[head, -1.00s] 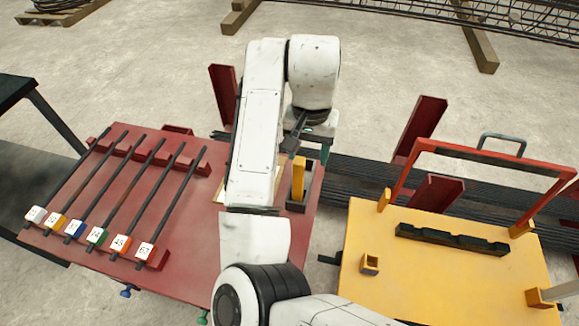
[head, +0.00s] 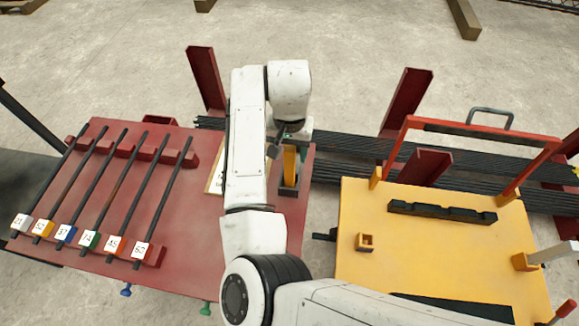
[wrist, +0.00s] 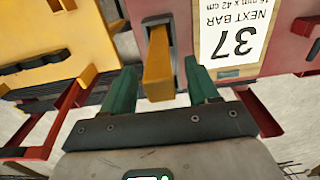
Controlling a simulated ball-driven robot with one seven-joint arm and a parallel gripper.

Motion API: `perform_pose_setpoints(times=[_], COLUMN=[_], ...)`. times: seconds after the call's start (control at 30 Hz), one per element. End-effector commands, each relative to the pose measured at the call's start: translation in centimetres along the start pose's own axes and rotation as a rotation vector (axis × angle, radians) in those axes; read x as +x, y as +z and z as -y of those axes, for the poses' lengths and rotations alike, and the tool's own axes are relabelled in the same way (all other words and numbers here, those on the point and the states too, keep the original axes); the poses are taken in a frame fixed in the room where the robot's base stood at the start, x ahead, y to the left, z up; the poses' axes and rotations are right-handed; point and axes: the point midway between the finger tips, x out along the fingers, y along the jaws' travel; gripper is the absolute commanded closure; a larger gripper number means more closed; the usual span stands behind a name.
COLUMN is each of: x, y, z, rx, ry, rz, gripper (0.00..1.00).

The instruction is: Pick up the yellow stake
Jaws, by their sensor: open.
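The yellow stake (head: 290,165) stands upright in a dark square holder (head: 289,191) at the right edge of the red table. In the wrist view the stake (wrist: 157,72) lies between the two green fingers of my gripper (wrist: 160,76), with a gap on either side. My gripper is open and empty. In the head view its fingers are mostly hidden by my arm.
The red table (head: 190,235) carries several dark bars with numbered tags on the left. A sign reading 37 (wrist: 236,32) lies beside the holder. A yellow table (head: 430,250) with a red-framed handle stands to the right. Red posts (head: 407,105) and long bars stand behind.

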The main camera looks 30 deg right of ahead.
Motion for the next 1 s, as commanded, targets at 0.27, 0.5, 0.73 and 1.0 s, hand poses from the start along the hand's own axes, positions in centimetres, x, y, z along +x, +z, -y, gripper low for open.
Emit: perform_pose_setpoints(times=[0.27,0.5,0.73,1.0], x=[1.7,1.7,1.7,1.7], y=[0.0,0.0,0.0,0.0], z=[0.0,0.0,0.0,0.0], rx=[0.0,0.0,0.0,0.0], ry=[-0.001,-0.001,-0.001,-0.001], rz=[-0.001,-0.001,-0.001,-0.001], gripper=[0.4,0.5,0.72,0.98])
